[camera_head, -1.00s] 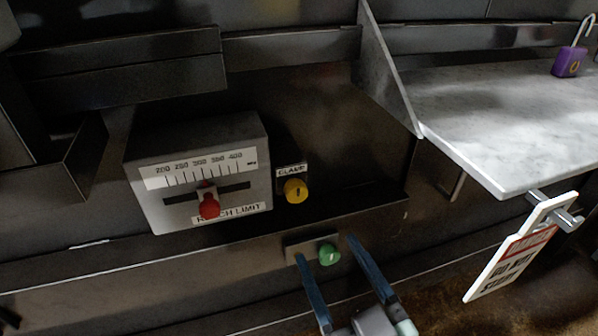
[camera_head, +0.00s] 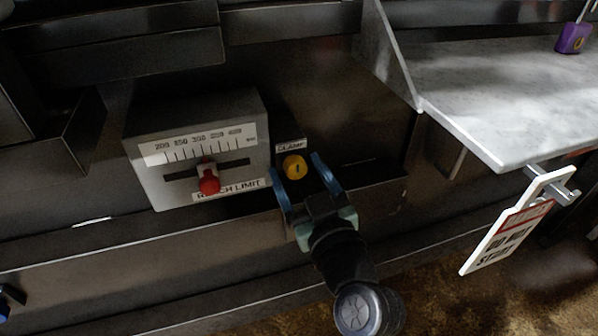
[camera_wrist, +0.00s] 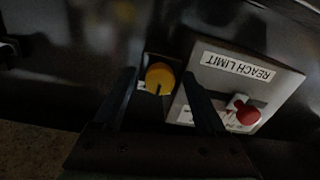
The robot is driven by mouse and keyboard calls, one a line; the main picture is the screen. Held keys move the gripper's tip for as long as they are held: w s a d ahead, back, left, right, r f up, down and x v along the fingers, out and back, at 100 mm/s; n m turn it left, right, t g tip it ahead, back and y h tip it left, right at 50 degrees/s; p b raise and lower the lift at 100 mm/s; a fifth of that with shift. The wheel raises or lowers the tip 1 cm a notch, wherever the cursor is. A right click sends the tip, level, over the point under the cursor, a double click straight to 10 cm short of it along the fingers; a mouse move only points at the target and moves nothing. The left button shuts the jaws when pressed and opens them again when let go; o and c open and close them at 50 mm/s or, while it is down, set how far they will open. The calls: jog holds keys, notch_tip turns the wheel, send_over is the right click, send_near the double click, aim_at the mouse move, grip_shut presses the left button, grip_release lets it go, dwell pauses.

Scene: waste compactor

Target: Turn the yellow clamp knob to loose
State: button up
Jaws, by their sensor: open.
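The yellow clamp knob (camera_head: 295,167) is on the dark panel under a white CLAMP label (camera_head: 291,146). A short dark mark shows on its face. My gripper (camera_head: 296,175) is open, with its two blue fingers on either side of the knob in the head view. In the wrist view the knob (camera_wrist: 160,78) shows between the fingertips of my gripper (camera_wrist: 159,80), with space on both sides. I cannot tell how far the fingers reach toward the knob. No contact shows.
A grey REACH LIMIT box (camera_head: 240,110) with a red slider knob (camera_head: 208,180) stands close left of the knob. A marble shelf (camera_head: 500,100) with a purple padlock (camera_head: 573,38) is at right. A white hanging tag (camera_head: 495,235) is below it.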

grip_shut()
jog(key=shift+m, duration=0.3)
jog(key=m+p, duration=0.1)
jog(key=m, duration=0.2)
jog(key=shift+m, duration=0.4)
jog(key=m+p, duration=0.2)
jog(key=m, duration=0.2)
jog(key=shift+m, duration=0.3)
jog(key=m+p, duration=0.2)
jog(key=m, duration=0.3)
jog(key=shift+m+h+p, duration=0.3)
jog(key=shift+m+p, duration=0.8)
jog(key=shift+m, duration=1)
